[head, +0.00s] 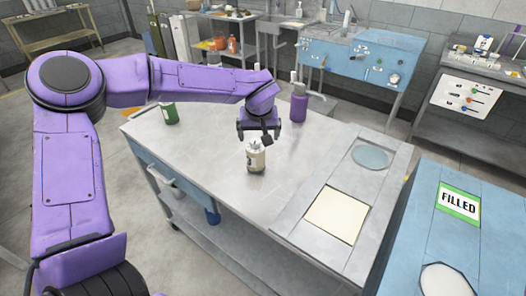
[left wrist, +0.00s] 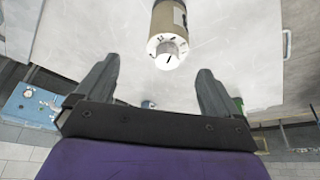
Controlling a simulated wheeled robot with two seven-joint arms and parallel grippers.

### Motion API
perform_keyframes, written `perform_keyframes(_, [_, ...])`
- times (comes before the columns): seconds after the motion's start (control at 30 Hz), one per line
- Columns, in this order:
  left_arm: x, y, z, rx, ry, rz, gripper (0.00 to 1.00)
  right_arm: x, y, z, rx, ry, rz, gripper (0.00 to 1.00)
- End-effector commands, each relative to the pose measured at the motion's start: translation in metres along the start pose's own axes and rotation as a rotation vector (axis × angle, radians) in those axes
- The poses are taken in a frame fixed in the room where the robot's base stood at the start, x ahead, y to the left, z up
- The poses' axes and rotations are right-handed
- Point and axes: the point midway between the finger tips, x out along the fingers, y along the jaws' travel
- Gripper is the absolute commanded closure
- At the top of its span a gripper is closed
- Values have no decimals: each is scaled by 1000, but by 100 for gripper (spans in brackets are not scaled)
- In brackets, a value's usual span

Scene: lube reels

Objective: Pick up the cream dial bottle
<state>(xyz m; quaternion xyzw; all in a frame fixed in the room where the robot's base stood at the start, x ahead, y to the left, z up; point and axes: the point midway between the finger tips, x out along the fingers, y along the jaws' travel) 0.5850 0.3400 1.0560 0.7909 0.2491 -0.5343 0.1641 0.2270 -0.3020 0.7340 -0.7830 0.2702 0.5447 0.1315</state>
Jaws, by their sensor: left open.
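The cream dial bottle (head: 256,158) stands upright on the grey metal table in the head view, with a light cap and a dark band on its body. In the left wrist view the bottle (left wrist: 167,35) shows its white dial top with dark marks, beyond the fingertips and roughly centred between them. My left gripper (head: 258,138) is above and close to the bottle, and its fingers (left wrist: 150,92) are spread apart with nothing between them. My right gripper is not in view.
A green bottle (head: 170,113) and a purple bottle (head: 299,103) stand on the same table. A cream square (head: 336,214) and a pale round disc (head: 371,157) lie on its right side panel. A blue surface with a FILLED label (head: 459,204) is at the right.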

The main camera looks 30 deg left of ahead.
Motion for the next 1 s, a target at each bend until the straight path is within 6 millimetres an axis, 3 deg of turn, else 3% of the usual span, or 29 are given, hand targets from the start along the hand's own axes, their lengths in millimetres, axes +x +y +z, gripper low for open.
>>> perform_keyframes(0.53, [88, -5, -3, 0, -3, -4, 4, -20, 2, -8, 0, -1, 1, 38])
perform_keyframes(0.83, [98, -6, -2, -1, -1, -1, 4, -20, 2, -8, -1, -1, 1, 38])
perform_keyframes(1.0, [97, -6, -2, -1, -1, -1, 60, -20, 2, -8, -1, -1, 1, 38])
